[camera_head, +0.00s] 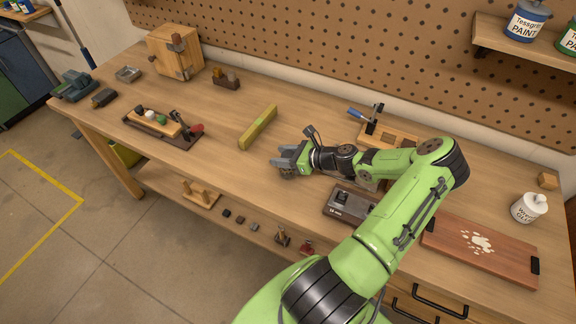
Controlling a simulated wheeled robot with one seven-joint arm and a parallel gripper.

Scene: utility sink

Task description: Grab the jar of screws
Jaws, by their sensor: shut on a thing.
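My gripper (283,161) is at the middle of the workbench, with my green arm reaching in from the lower right. Its fingers are closed on a small roundish grey thing, which looks like the jar of screws (288,173). The jar shows only in part below the fingers, and the rest is hidden by the gripper. I cannot tell whether it touches the bench top.
The workbench (235,170) has clear room left of my gripper. A yellow-green bar (259,127) lies just behind and left. A dark box (350,203) and a wooden rack (390,133) stand close to my arm. A white glue pot (529,208) stands at the right.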

